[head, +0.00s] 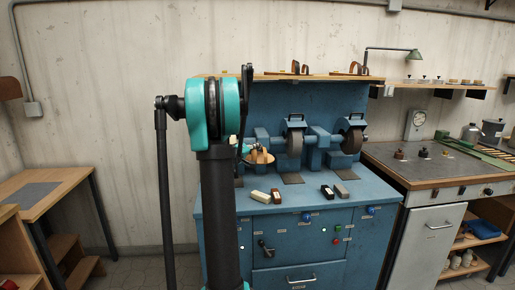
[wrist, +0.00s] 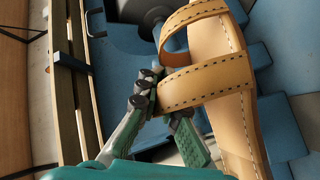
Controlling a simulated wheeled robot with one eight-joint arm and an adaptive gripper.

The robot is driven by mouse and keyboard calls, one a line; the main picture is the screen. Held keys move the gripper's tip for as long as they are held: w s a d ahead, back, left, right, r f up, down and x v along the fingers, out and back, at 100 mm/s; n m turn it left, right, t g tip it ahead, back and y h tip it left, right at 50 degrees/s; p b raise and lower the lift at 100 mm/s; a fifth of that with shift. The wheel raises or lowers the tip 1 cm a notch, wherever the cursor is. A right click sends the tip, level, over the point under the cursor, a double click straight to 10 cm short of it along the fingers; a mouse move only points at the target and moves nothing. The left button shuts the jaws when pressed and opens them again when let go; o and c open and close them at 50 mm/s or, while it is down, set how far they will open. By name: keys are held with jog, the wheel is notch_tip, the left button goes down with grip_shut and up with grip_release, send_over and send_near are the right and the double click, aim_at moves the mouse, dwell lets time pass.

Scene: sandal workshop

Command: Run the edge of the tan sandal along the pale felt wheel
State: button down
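The tan sandal (wrist: 228,90) fills the right of the wrist view, with two stitched straps and a stitched insole running up the frame. My gripper (wrist: 163,106) appears shut on the sandal's side beside the lower strap, though the exact grip is partly hidden. In the head view the sandal (head: 258,156) is small, held up before the left end of the blue grinding machine, partly behind my arm. My gripper is mostly hidden there. I cannot make out the pale felt wheel clearly; my arm covers the machine's left end. Whether the sandal touches a wheel cannot be told.
Several small blocks, including a cream one (head: 261,196), lie on the blue bench top (head: 300,207). A shelf (head: 330,77) runs above.

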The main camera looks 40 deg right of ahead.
jog(key=shift+w+a, duration=0.1)
jog(key=shift+a, duration=0.05)
jog(key=shift+w+a, duration=0.15)
jog(key=shift+a, duration=0.2)
jog(key=shift+w+a, duration=0.25)
jog(key=shift+a, duration=0.3)
jog(key=shift+w+a, duration=0.25)
jog(key=shift+a, duration=0.25)
dwell(0.9)
jog(key=shift+w+a, duration=0.2)
jog(key=shift+a, duration=0.7)
jog(key=shift+w+d, duration=0.1)
jog(key=shift+w, duration=0.05)
dwell(0.6)
jog(key=shift+w+a, duration=0.1)
jog(key=shift+a, duration=0.2)
dwell(0.7)
jog(key=shift+a, duration=0.3)
jog(key=shift+w+a+r, duration=0.1)
jog(key=shift+w+a, duration=0.05)
jog(key=shift+a, duration=0.15)
jog(key=shift+w+a, duration=0.1)
jog(key=shift+a, duration=0.05)
